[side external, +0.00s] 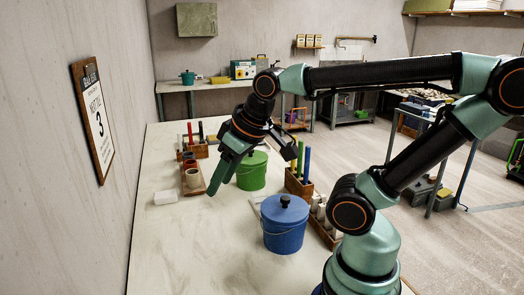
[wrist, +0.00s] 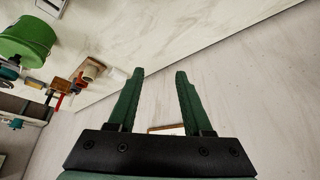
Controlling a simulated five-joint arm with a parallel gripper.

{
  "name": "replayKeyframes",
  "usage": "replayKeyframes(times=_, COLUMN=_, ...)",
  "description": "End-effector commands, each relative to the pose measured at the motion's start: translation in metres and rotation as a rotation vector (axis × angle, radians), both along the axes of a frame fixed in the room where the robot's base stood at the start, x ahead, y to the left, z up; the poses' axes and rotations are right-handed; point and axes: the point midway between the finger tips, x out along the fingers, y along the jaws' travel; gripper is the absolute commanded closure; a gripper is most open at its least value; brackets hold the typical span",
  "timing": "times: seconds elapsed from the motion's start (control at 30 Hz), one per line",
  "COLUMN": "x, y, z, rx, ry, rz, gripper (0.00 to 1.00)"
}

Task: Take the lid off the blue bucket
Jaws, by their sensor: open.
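The blue bucket (side external: 285,240) stands upright on the table in front of my arm's base. Its blue lid (side external: 284,211) with a black knob sits on top. The bucket is not in the wrist view. My gripper (side external: 214,184) is beyond the bucket and to its left, above the table, with the fingers pointing down and left. In the wrist view my gripper (wrist: 159,72) has its two green fingers spread, with nothing between them.
A green bucket (side external: 252,172) stands just right of my gripper; it also shows in the wrist view (wrist: 25,40). A wooden rack of cups (side external: 193,179), a white block (side external: 165,197) and a wooden holder with coloured sticks (side external: 299,186) are nearby. The table's front left is clear.

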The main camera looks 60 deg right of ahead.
Motion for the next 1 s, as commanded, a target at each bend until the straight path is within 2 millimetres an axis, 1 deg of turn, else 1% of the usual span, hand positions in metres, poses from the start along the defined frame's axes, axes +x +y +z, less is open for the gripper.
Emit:
replayKeyframes(times=0.07, x=0.0, y=0.0, z=0.0, rx=0.0, ry=0.0, rz=0.0, gripper=0.5)
replayKeyframes(times=0.1, x=0.0, y=0.0, z=0.0, rx=0.0, ry=0.0, rz=0.0, gripper=0.39)
replayKeyframes(times=0.13, x=0.0, y=0.0, z=0.0, rx=0.0, ry=0.0, rz=0.0, gripper=0.32)
replayKeyframes(times=0.43, x=0.0, y=-0.001, z=0.0, rx=0.001, ry=0.002, rz=-0.005, gripper=0.32)
replayKeyframes(times=0.53, x=0.0, y=-0.013, z=0.0, rx=0.013, ry=0.029, rz=-0.068, gripper=0.32)
replayKeyframes(times=0.57, x=-0.001, y=-0.019, z=0.0, rx=0.02, ry=0.045, rz=-0.106, gripper=0.32)
replayKeyframes(times=0.67, x=-0.006, y=-0.051, z=-0.001, rx=0.059, ry=0.118, rz=-0.286, gripper=0.32)
replayKeyframes(times=0.73, x=-0.014, y=-0.078, z=-0.001, rx=0.097, ry=0.181, rz=-0.447, gripper=0.32)
replayKeyframes(times=0.8, x=-0.024, y=-0.104, z=-0.001, rx=0.138, ry=0.242, rz=-0.611, gripper=0.32)
replayKeyframes(times=0.9, x=-0.04, y=-0.136, z=0.0, rx=0.194, ry=0.319, rz=-0.825, gripper=0.32)
replayKeyframes(times=1.0, x=-0.056, y=-0.159, z=0.0, rx=0.242, ry=0.377, rz=-0.991, gripper=0.32)
